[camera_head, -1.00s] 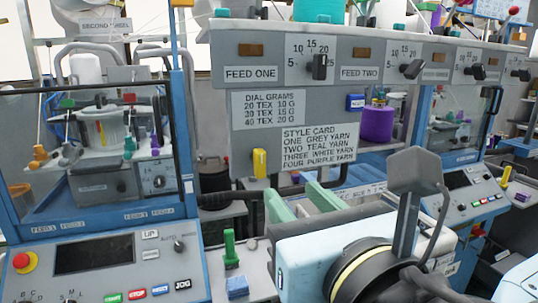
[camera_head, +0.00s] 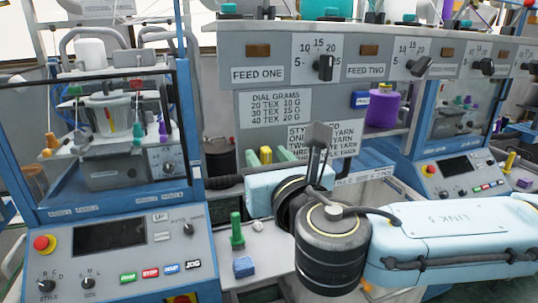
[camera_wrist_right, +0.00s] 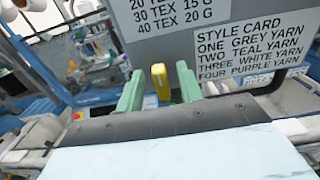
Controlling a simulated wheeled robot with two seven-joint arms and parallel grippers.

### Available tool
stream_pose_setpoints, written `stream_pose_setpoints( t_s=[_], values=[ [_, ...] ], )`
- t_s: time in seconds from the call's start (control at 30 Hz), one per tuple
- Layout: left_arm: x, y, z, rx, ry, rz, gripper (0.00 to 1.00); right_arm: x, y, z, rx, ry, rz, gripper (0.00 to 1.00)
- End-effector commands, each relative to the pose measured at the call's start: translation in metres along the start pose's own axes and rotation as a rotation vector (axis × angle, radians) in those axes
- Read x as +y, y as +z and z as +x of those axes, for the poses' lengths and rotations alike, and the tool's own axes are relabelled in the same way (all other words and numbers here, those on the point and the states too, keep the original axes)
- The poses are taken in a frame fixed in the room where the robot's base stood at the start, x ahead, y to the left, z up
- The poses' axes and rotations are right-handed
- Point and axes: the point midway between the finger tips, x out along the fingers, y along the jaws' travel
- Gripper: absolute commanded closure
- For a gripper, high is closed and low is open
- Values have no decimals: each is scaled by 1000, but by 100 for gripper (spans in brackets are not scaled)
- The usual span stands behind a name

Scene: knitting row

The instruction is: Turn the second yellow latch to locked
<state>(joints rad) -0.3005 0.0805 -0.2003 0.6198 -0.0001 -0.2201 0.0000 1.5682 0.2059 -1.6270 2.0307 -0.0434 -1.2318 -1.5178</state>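A yellow latch (camera_head: 266,154) sits upright on the lower edge of the grey panel, below the dial grams card. It also shows in the wrist view (camera_wrist_right: 160,82). My right gripper (camera_head: 268,156) has two pale green fingers, one on each side of this latch. In the wrist view the fingers (camera_wrist_right: 160,88) stand apart, with a gap between each and the latch, so it is open. The gripper body and arm hide the latch's surroundings below. Another yellow latch (camera_head: 510,161) shows at the far right machine. My left gripper is not in view.
The style card (camera_head: 325,138) is partly hidden behind my right wrist. A purple yarn cone (camera_head: 383,106) stands right of the panel. A green peg (camera_head: 237,230) and a blue block (camera_head: 244,267) are on the surface below. The left machine's control panel (camera_head: 110,240) stands close by.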

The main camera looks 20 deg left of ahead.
Motion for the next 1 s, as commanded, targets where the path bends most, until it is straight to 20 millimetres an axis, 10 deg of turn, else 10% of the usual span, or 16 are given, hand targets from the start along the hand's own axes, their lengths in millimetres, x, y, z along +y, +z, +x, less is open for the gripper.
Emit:
stream_pose_setpoints(
  t_s=[0.23, 0.53, 1.0],
  values=[
    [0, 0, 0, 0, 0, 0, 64, 0, 0, 1, 0, 0, 0, 63],
    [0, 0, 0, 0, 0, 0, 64, 0, 0, 0, 0, 0, 1, 100],
    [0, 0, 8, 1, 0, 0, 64, -2, -2, 1, -2, -1, 103, 100]
  ],
)
